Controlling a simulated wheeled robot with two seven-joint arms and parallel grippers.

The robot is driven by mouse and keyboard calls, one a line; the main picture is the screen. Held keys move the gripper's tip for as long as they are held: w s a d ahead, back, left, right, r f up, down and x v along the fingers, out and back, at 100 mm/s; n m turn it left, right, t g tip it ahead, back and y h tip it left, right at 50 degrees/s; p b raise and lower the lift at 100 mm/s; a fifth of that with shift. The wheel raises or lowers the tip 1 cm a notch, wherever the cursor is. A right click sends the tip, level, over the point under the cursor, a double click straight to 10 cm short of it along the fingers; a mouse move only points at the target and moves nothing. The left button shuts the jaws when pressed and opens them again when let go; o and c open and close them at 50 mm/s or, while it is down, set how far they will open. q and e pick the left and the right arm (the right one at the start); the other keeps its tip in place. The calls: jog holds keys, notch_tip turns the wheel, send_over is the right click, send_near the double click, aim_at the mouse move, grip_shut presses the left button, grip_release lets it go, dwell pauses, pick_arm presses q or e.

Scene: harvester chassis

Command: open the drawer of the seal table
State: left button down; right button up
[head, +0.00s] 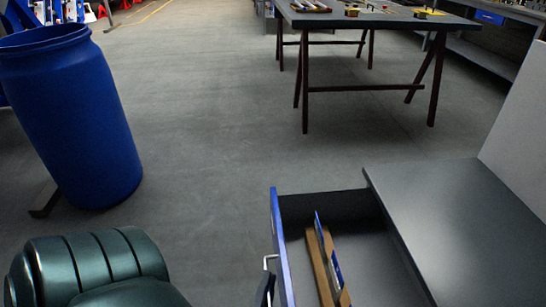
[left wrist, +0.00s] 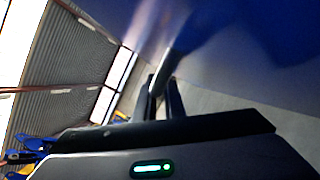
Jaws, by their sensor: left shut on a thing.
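The seal table (head: 460,225) has a dark grey top and stands at the lower right of the head view. Its drawer (head: 345,208) is pulled out to the left, and much of its inside shows. The drawer has a blue front (head: 280,245) with a thin metal handle (head: 268,261). My left gripper (head: 265,288) is shut on the handle, at the bottom edge of the head view. In the left wrist view, its dark fingers (left wrist: 163,103) are close together against the blurred blue drawer front (left wrist: 245,30). The right gripper is out of view.
A brown strip (head: 321,265) and a blue-and-white flat item (head: 332,262) lie in the drawer. A blue barrel (head: 75,120) stands at the left. A trestle table (head: 375,20) stands at the back. The floor between is clear.

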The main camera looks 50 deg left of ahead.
pick_arm(q)
jog(key=c, duration=2.1)
grip_release()
jog(key=shift+s, duration=0.1)
